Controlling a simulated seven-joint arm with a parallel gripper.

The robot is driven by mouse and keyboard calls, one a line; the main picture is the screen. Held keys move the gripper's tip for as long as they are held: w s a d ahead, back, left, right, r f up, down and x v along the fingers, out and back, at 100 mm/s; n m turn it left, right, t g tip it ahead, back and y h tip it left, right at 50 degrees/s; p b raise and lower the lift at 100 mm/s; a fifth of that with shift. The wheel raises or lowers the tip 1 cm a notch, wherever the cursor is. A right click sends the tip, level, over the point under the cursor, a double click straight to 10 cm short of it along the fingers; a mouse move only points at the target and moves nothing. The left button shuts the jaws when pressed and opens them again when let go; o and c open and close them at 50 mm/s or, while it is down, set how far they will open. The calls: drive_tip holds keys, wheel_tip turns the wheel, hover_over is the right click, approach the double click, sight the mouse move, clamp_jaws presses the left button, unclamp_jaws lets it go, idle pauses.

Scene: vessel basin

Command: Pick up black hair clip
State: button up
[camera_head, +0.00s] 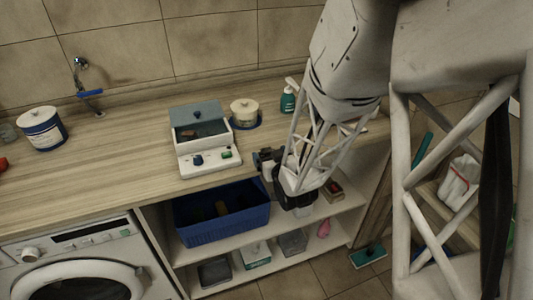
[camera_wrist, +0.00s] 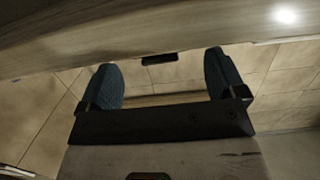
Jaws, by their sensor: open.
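A small dark, flat object (camera_wrist: 160,59), likely the black hair clip, shows in the wrist view at the lower edge of a wooden surface. It lies between the lines of my two fingers, beyond their tips. My gripper (camera_wrist: 161,68) is open, with its two blue-grey pads wide apart and nothing between them. In the head view my gripper (camera_head: 267,160) is at the front edge of the counter, right of the white device. I cannot make out the clip in the head view; my arm hides part of the counter there.
The wooden counter (camera_head: 120,150) bears a white device (camera_head: 208,158), a lidded tub (camera_head: 244,112), a larger canister (camera_head: 42,129) and a green bottle (camera_head: 288,101). A blue crate (camera_head: 222,228) stands on the shelf below. A washing machine (camera_head: 80,265) is at lower left.

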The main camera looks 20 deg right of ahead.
sight(268, 151)
drive_tip(key=shift+w, duration=0.15)
drive_tip(key=shift+w+f, duration=0.15)
drive_tip(key=shift+w, duration=1.1)
drive_tip(key=shift+w+f, duration=0.15)
drive_tip(key=shift+w, duration=1.05)
drive_tip(key=shift+c, duration=0.3)
drive_tip(key=c, duration=0.9)
